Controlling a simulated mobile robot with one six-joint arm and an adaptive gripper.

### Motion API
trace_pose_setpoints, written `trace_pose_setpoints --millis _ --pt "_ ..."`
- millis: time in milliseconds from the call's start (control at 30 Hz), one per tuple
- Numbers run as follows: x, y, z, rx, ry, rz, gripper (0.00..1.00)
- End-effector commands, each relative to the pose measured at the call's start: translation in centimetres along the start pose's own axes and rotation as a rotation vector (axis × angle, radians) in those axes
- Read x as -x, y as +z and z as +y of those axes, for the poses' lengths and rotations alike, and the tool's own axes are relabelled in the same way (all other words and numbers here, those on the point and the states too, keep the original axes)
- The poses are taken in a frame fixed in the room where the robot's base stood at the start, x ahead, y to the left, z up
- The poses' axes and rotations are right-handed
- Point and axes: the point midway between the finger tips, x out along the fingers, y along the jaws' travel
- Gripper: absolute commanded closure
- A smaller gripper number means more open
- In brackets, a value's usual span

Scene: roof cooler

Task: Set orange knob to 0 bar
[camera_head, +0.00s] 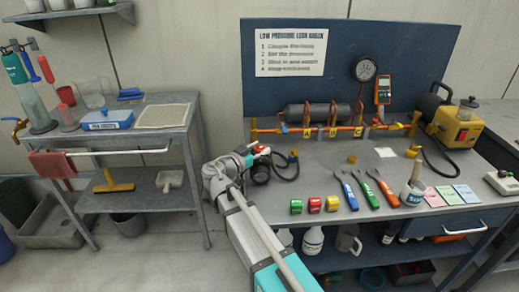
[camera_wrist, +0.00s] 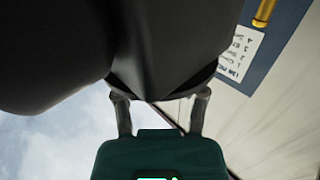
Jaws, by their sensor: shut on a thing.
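My gripper (camera_head: 262,167) is at the left end of the blue-grey bench, just below the left end of the orange pipe. In the wrist view its two fingers (camera_wrist: 160,108) reach up to a large dark object (camera_wrist: 165,50) that fills the top of the picture. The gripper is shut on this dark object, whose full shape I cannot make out. Small red and orange parts show by the gripper in the head view, but I cannot tell whether one is the orange knob. A round black gauge (camera_head: 363,69) is on the back panel; its reading is too small to tell.
The orange pipe (camera_head: 320,130) with yellow tags runs along the bench back below a dark cylinder (camera_head: 318,112). A black hose (camera_head: 290,176) curves right of my gripper. Coloured blocks (camera_head: 314,205) and pliers (camera_head: 362,188) lie in front. A grey cart (camera_head: 150,140) stands left.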

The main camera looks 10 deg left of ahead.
Motion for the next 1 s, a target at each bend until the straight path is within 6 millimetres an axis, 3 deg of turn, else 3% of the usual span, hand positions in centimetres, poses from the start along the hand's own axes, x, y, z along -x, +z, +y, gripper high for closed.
trace_pose_setpoints --millis 467,500,633,667,1000 --pt "0.01 -0.01 -0.01 0.000 -0.049 0.000 0.93" --pt "0.01 -0.01 -0.02 0.000 -0.049 0.000 0.38" --pt "0.01 -0.01 -0.02 0.000 -0.049 0.000 0.14" --pt "0.01 -0.01 -0.02 0.000 -0.049 0.000 0.10" --pt "0.02 -0.01 -0.01 0.000 -0.048 0.000 0.10"
